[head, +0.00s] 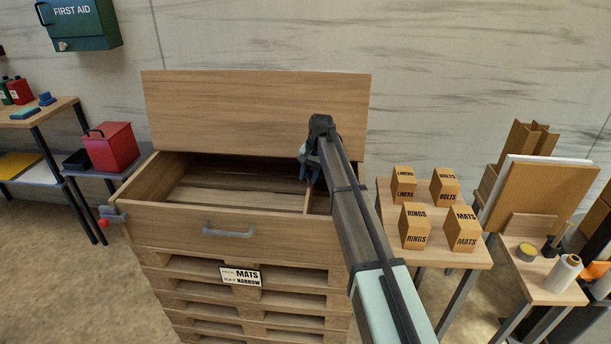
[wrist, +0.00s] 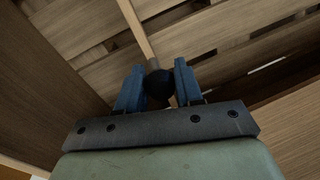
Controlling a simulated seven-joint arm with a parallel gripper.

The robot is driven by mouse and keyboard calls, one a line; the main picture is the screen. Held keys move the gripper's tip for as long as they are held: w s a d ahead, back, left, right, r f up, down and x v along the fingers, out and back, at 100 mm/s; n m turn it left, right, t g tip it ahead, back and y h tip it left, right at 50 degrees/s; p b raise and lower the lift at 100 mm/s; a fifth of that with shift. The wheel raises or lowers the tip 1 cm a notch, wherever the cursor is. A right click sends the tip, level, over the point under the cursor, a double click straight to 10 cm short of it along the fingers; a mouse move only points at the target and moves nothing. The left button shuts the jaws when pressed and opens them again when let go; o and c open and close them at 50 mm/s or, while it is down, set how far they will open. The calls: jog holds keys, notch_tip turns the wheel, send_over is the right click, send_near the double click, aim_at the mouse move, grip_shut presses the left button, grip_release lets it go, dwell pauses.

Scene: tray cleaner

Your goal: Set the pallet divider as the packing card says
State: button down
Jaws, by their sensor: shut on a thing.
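An open wooden pallet box (head: 175,228) has a divider (head: 292,199) across it, right of the middle. The left bay is wide and the right bay is narrow. My gripper (head: 309,178) reaches down into the box at the divider. In the wrist view its blue fingers (wrist: 159,90) are shut on a round black knob (wrist: 159,86), with the divider's light strip (wrist: 136,27) running up behind it. The packing card (head: 240,277) on the front reads "MATS" and "NARROW"; its smaller words are hard to read. My arm hides the right end of the box.
The raised lid (head: 255,112) stands behind the box. Cartons marked liners (head: 403,183), bolts (head: 444,186), rings (head: 415,226) and mats (head: 461,229) stand on the right table (head: 445,257). A red-handled latch (head: 110,215) sticks out at the box's left corner. Both visible bays look empty.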

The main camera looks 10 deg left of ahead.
jog(key=c, duration=0.8)
grip_release()
jog(key=shift+r, duration=0.1)
jog(key=d+r, duration=0.1)
jog(key=r, duration=0.8)
jog(key=d+r, duration=0.1)
jog(key=r, duration=0.3)
jog(key=shift+s+d+r, duration=0.2)
jog(key=shift+s+d, duration=0.05)
jog(key=shift+d, duration=0.05)
